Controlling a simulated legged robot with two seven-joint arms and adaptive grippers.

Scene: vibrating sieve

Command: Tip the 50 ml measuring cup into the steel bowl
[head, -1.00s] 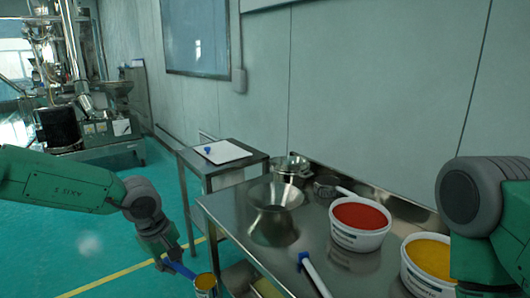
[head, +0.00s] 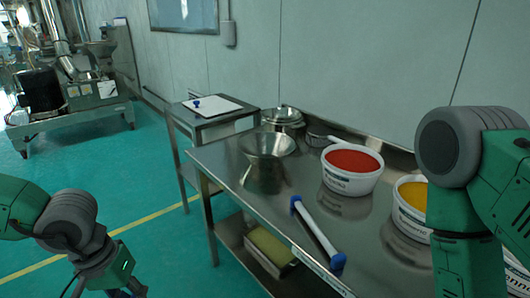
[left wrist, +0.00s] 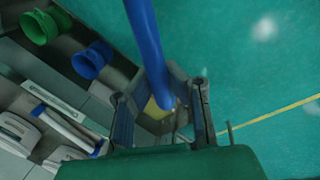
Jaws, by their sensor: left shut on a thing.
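In the left wrist view, my left gripper (left wrist: 160,115) is shut on the blue handle (left wrist: 145,40) of the measuring cup. Yellow contents (left wrist: 155,108) show between and beyond the fingers; the cup's rim and tilt are unclear. In the head view, my left gripper reaches the bottom edge at the lower left, away from the table, and the cup is out of view. The flared steel bowl (head: 266,145) stands on the left part of the steel table (head: 225,165), with a reflection beneath it. My right arm shows at the right; its gripper is out of view.
Tubs of red (head: 352,160) and yellow powder (head: 415,195) stand right of the bowl. A blue-ended white tube (head: 318,232) lies near the table's front edge. A steel pot (head: 283,118) stands behind the bowl. A side table (head: 210,125) holds a white board. The floor at left is open.

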